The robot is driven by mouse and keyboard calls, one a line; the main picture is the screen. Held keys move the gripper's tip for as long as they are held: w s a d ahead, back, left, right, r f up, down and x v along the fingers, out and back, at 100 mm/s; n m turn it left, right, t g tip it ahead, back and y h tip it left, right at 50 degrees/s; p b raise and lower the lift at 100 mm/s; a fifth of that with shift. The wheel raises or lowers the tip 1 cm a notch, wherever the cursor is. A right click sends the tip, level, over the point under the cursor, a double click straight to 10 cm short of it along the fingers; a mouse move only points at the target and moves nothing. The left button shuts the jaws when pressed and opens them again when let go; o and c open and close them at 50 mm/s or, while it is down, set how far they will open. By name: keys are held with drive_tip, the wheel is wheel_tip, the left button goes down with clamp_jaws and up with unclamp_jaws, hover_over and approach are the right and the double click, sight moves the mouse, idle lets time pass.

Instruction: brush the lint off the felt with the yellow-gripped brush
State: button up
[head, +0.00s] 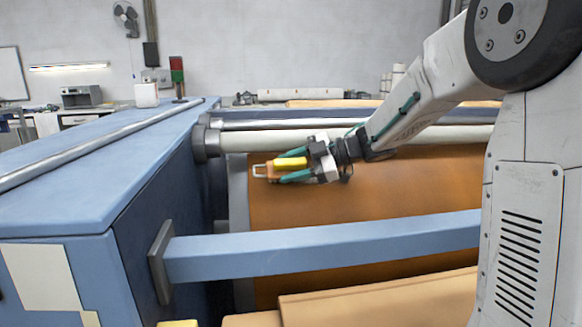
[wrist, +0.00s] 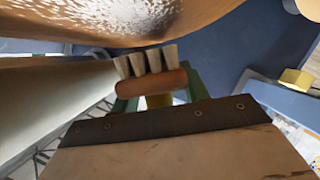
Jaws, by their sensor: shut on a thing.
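My gripper (head: 280,170) is shut on the yellow grip (head: 291,162) of the brush, in front of the felt's upper left part in the head view. In the wrist view the brush (wrist: 150,85) shows a brown wooden head with pale bristle tufts facing the felt. Its yellow grip sits between my green fingers (wrist: 156,100). The orange-brown felt (head: 400,195) spans the machine below the pale roller; it also curves across the top of the wrist view (wrist: 215,22). Whitish flecks (wrist: 110,18), lint or glare, show on it. I cannot tell whether the bristles touch it.
A blue beam (head: 320,246) crosses in front of the felt. A blue machine housing (head: 95,190) stands at the left. The pale roller (head: 270,140) runs just above the felt. A yellow block (wrist: 296,79) shows at the right of the wrist view.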

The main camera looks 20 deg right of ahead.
sight(305, 166)
drive_tip(key=shift+w+d+f, duration=0.1)
drive_tip(key=shift+f, duration=0.05)
drive_tip(key=shift+s+d, duration=0.2)
drive_tip(key=shift+d, duration=0.65)
drive_tip(key=shift+s+d, duration=0.2)
drive_tip(key=shift+d, duration=0.6)
drive_tip(key=shift+s+d, duration=0.15)
drive_tip(key=shift+d, duration=0.65)
drive_tip(key=shift+s+d, duration=0.1)
drive_tip(key=shift+d, duration=0.7)
drive_tip(key=shift+s+d, duration=0.25)
drive_tip(key=shift+d, duration=0.9)
drive_tip(key=shift+s+d, duration=0.2)
drive_tip(key=shift+d, duration=0.9)
drive_tip(key=shift+s+d, duration=0.25)
drive_tip(key=shift+d, duration=0.9)
drive_tip(key=shift+w+a, duration=0.2)
drive_tip(key=shift+a, duration=0.95)
drive_tip(key=shift+w+a, duration=0.25)
drive_tip(key=shift+a, duration=0.9)
drive_tip(key=shift+w+a, duration=0.2)
drive_tip(key=shift+a, duration=0.95)
drive_tip(key=shift+w+a+f, duration=0.1)
drive_tip(key=shift+w+a, duration=0.1)
drive_tip(key=shift+a, duration=0.9)
drive_tip(key=shift+w+a+f, duration=0.1)
drive_tip(key=shift+w+a, duration=0.15)
drive_tip(key=shift+a, duration=0.9)
drive_tip(key=shift+w+a, duration=0.2)
drive_tip(key=shift+a, duration=0.9)
